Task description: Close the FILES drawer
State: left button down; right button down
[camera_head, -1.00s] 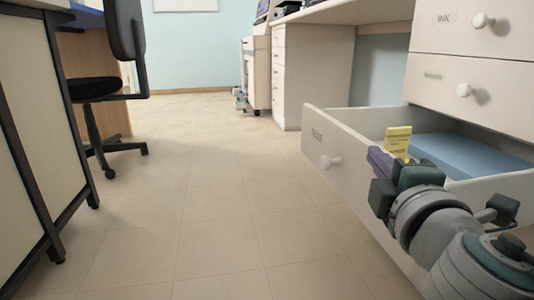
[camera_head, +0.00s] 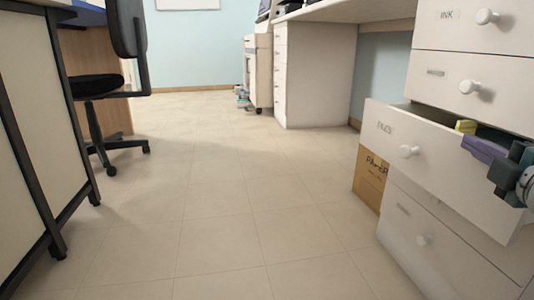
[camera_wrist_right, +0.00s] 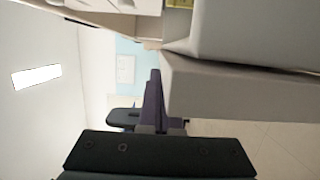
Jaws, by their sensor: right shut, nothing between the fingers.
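The FILES drawer (camera_head: 400,150) is the third one down in the white cabinet and stands partly open. In the right wrist view the shut fingers (camera_wrist_right: 154,100) are beside a pale panel edge, which looks like the drawer front. A yellow item (camera_head: 466,126) shows inside the drawer. My left gripper is not in view.
The INK drawer (camera_head: 450,35) and another drawer (camera_head: 440,85) above are shut, as is the one below (camera_head: 415,232). A cardboard box (camera_head: 371,182) stands beside the cabinet. A black chair (camera_head: 105,85) is at left. The floor (camera_head: 210,200) between is clear.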

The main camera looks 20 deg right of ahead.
jog(key=s+d+b, duration=0.1)
jog(key=s+d, duration=0.1)
jog(key=d, duration=0.6)
jog(key=shift+d+b, duration=0.15)
jog(key=shift+b, duration=0.25)
